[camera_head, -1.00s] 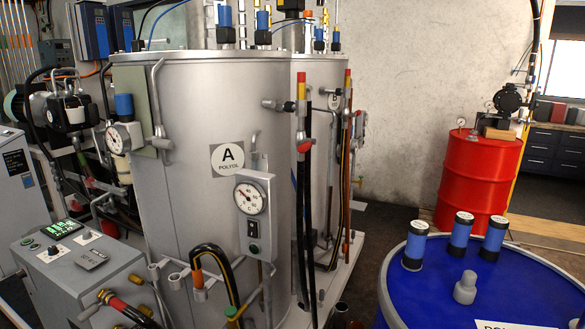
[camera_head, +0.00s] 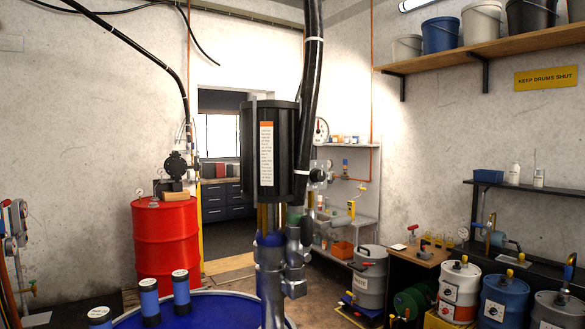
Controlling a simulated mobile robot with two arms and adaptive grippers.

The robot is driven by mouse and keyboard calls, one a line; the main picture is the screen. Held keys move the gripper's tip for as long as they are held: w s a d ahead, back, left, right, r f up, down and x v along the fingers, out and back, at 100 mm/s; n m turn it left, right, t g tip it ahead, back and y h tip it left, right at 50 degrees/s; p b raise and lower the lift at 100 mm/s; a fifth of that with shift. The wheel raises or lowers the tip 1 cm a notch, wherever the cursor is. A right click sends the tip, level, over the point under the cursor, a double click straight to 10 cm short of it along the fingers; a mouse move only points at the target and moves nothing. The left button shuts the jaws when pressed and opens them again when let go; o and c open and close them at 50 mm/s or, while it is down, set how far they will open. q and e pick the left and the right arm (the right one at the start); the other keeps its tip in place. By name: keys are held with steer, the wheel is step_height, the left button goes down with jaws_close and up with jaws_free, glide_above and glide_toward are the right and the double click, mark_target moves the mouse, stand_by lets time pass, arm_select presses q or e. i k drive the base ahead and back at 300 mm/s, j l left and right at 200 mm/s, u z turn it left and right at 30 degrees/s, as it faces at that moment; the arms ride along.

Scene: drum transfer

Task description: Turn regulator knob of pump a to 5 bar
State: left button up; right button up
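A pump with a black ribbed head (camera_head: 252,145) and an orange-and-white label stands in the centre, close to me. Its grey metal lower part (camera_head: 270,285) reaches down at the blue drum (camera_head: 215,312). A small black fitting (camera_head: 318,175) shows just right of the head; I cannot tell whether it is a regulator knob. Another dark pump (camera_head: 177,165) sits on the red drum (camera_head: 165,240) at left, with small gauges beside it. No lettering tells me which is pump A, and the gauge readings are too small to read. Neither gripper is in view.
A thick black hose (camera_head: 311,90) rises from the central pump. Blue cylinders (camera_head: 181,290) stand on the blue drum. A doorway is behind. At right are shelves, a bench (camera_head: 412,255) and several drums with yellow-topped fittings, including a white one (camera_head: 459,290).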

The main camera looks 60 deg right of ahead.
mark_target(316, 174)
steer(key=z, duration=1.95)
